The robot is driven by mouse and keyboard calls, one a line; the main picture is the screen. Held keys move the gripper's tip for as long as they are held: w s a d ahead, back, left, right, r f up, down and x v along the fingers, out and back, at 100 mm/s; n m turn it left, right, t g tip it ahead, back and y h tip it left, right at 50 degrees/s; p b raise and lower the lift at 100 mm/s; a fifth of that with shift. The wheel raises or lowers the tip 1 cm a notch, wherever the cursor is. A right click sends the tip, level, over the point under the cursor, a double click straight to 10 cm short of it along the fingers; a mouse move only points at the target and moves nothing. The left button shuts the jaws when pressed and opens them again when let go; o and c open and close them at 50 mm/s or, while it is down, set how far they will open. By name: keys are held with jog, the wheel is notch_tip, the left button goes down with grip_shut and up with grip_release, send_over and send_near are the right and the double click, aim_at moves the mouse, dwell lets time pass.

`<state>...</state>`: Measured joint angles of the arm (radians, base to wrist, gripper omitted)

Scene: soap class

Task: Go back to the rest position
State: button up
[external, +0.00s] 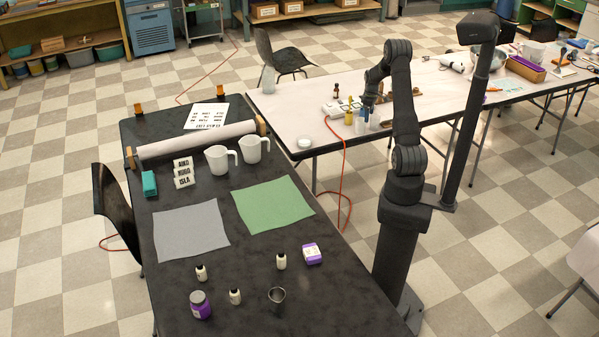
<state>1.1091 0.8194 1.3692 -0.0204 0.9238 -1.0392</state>
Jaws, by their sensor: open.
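My gripper (367,106) is small and dark in the external view, at the end of my folded arm. It hangs above or in front of the white table, close in the picture to several small bottles. I see nothing held in it, and its fingers are hard to make out. It is well away from the black table (180,236) at the left.
The black table holds a grey cloth (190,234), a green cloth (272,204), two white jugs (216,160), a paper roll (195,140), small bottles, a purple jar (200,305) and a metal cup (277,297). An orange cable (344,170) hangs from the white table (285,110).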

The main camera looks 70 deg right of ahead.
jog(key=s+r, duration=0.5)
jog(key=s, duration=0.3)
jog(key=w+a+n, duration=0.3)
jog(key=w+a, duration=0.4)
jog(key=w, duration=0.5)
jog(key=w+a+n, duration=0.2)
jog(key=w+a, duration=0.5)
jog(key=w, duration=0.5)
jog(key=w+a+n, duration=0.2)
jog(key=w+a, duration=0.5)
jog(key=a, duration=0.4)
jog(key=w+a+n, duration=0.3)
jog(key=w+a, duration=0.4)
jog(key=a, duration=0.5)
jog(key=shift+w+a+f, duration=0.2)
jog(key=shift+f, duration=0.05)
